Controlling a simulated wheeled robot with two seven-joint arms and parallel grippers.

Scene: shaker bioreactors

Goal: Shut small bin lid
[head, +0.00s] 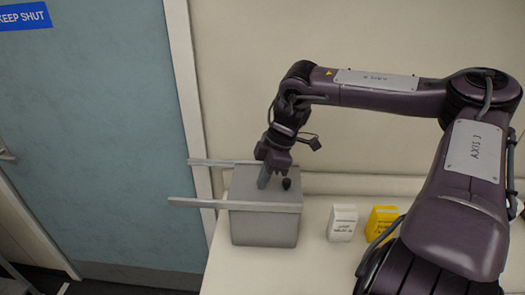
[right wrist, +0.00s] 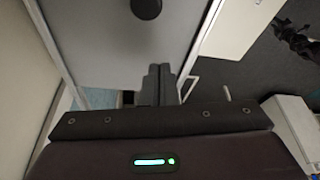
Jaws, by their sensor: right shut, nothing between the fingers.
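The small grey bin (head: 264,229) stands on the pale worktop near its left end. Its flat grey lid (head: 243,183) lies level across the top, between two pale rails that stick out to the left. A black knob (head: 287,183) rises from the lid. My right gripper (head: 263,182) points down over the lid, left of the knob, with its fingers together and empty. In the right wrist view the shut fingers (right wrist: 158,85) overlap the lid's edge, and the knob (right wrist: 146,8) is at the top. I cannot tell whether the fingertips touch the lid. My left gripper is not in view.
The front rail (head: 225,204) and back rail (head: 220,163) overhang the worktop's left end. A white carton (head: 342,223) and a yellow carton (head: 381,222) stand right of the bin. A blue-grey door (head: 100,140) is at the left; the wall is close behind.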

